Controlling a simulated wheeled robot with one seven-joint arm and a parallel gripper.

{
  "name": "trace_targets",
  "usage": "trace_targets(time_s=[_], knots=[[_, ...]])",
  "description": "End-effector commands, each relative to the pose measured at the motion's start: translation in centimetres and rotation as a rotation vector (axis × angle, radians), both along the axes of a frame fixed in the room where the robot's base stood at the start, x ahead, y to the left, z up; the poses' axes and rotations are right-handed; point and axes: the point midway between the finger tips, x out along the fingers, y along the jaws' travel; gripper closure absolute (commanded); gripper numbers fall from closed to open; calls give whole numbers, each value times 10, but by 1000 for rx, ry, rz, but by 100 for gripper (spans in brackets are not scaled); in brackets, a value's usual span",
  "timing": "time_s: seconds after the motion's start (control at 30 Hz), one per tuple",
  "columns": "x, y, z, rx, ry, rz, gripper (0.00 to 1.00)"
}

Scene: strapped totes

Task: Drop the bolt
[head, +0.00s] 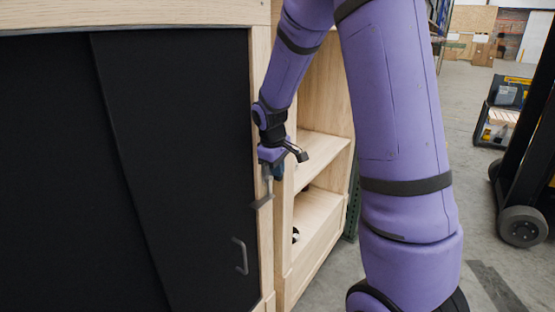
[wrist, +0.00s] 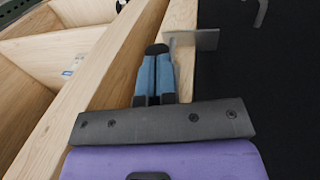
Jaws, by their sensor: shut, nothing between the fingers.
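A grey metal piece, which looks like the bolt (head: 267,190), is on the wooden post at the right edge of the black cabinet front. It is a thin upright with a bent foot; in the wrist view it shows as a flat grey plate (wrist: 200,40) reaching over the black panel. My gripper (head: 279,173) is beside it, at the post. In the wrist view the blue fingers (wrist: 156,72) are together and empty, their dark tips just left of the plate. I cannot tell whether they touch it. The bolt's inner end is partly hidden.
The black panels (head: 180,170) fill the cabinet front, with a grey handle (head: 241,256) low on the right. Open wooden shelves (head: 322,150) stand right of the post. A forklift-like machine (head: 525,200) is at far right on the concrete floor.

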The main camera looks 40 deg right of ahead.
Motion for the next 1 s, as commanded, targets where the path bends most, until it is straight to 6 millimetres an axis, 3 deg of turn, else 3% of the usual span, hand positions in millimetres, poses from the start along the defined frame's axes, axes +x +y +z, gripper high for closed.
trace_targets(time_s=[0.27, 0.43, 1.0], knots=[[-3, 1, -4, 3, 13, -2, 100], [-1, 4, 7, 3, 9, -1, 100], [0, 26, 123, -1, -4, 1, 100]])
